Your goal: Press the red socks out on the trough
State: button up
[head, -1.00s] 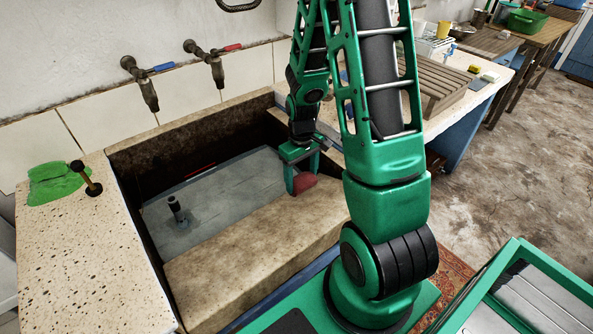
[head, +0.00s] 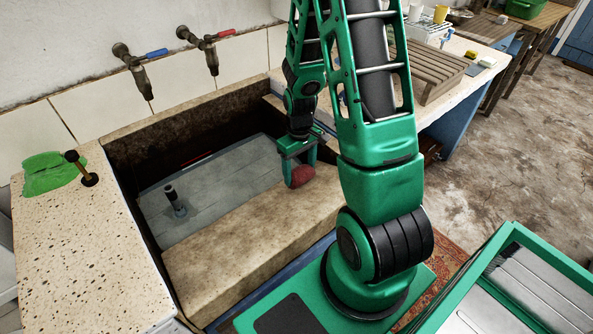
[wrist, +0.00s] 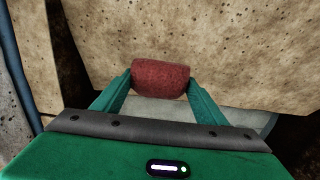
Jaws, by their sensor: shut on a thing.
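The red socks (head: 302,176) are a rolled, rounded bundle at the right end of the trough's front ledge. In the wrist view the bundle (wrist: 160,78) sits between the two green fingers, which touch its sides. My gripper (head: 299,172) points down and is shut on the socks. The stone trough (head: 240,229) has a broad, sloping front ledge and a dark basin with grey water. In the wrist view the pale speckled stone (wrist: 220,35) lies right behind the bundle; I cannot tell whether they touch.
A dark standpipe (head: 174,201) rises from the water. Two taps (head: 208,50) are on the wall behind. A wooden rack (head: 436,78) stands on the right counter.

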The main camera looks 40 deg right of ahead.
jog(key=shift+s+f, duration=0.3)
jog(key=shift+f, duration=0.35)
jog(key=shift+s+f, duration=0.2)
jog(key=shift+s, duration=0.2)
dwell(2.0)
jog(key=shift+w, duration=0.1)
jog(key=shift+w+r, duration=0.55)
jog(key=shift+r, duration=0.55)
jog(key=shift+w+r, duration=0.55)
jog(key=shift+r, duration=0.55)
jog(key=shift+w+r, duration=0.55)
jog(key=shift+r, duration=0.55)
jog(key=shift+a, duration=0.1)
